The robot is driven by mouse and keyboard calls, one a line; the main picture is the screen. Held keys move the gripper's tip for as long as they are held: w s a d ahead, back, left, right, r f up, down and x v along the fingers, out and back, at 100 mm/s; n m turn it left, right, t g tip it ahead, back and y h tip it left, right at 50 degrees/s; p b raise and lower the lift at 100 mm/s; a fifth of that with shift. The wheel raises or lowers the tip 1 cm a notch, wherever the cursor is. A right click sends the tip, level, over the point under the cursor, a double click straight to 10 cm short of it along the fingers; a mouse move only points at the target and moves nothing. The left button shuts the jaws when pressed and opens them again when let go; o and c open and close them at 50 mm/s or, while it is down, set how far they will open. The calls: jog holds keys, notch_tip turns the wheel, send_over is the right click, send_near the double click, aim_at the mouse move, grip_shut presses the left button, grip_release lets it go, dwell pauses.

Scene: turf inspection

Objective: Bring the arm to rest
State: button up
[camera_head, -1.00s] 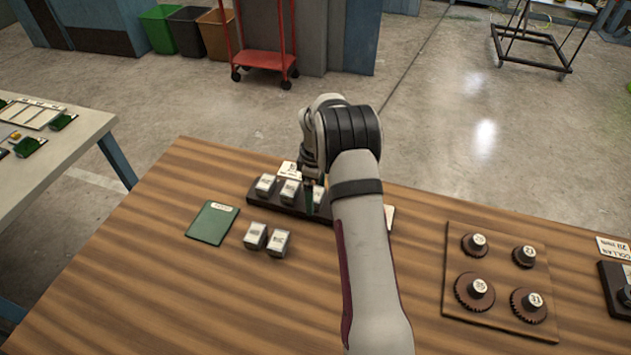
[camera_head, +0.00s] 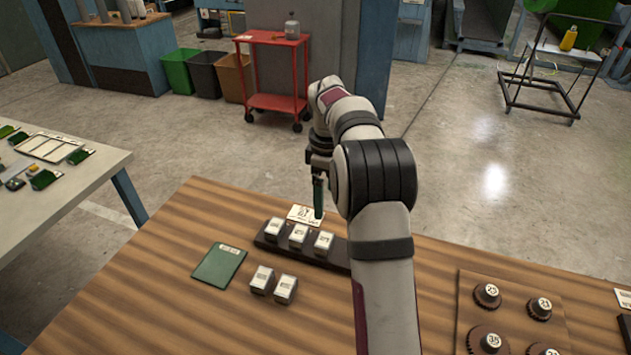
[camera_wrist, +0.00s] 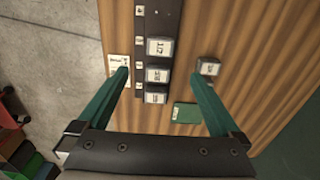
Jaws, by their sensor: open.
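My gripper (camera_head: 318,198) is raised over the far edge of the wooden table, above the dark rack and beside a white label card. In the wrist view its two green fingers (camera_wrist: 160,84) stand wide apart with nothing between them. The dark rack (camera_head: 336,262) holds several pale-topped blocks in a row; part of its right end is hidden by my arm in the head view. In the wrist view the rack (camera_wrist: 152,108) lies below and between the fingers, clear of them.
Two loose pale blocks (camera_head: 273,284) and a green card (camera_head: 219,265) lie on the table (camera_head: 170,260) in front of the rack. A brown board with numbered gears (camera_head: 470,300) is at right. A side table (camera_head: 90,180) stands left. A red cart (camera_head: 276,104) is behind on open floor.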

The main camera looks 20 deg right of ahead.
jog(key=s+a+r+m, duration=0.4)
jog(key=s+a+r, duration=0.2)
jog(key=s+a, duration=0.3)
jog(key=s+a+f+m, duration=0.1)
jog(key=s+a+m, duration=0.2)
jog(key=s, duration=0.5)
jog(key=s+a+f+m+y, duration=0.1)
jog(key=s+a+m, duration=0.3)
jog(key=s, duration=0.4)
jog(key=s+a+f+m, duration=0.1)
jog(key=s+a+m, duration=0.2)
jog(key=s, duration=0.6)
jog(key=shift+a+m+y, duration=0.3)
jog(key=shift+y, duration=0.1)
jog(key=shift+w+f, duration=0.1)
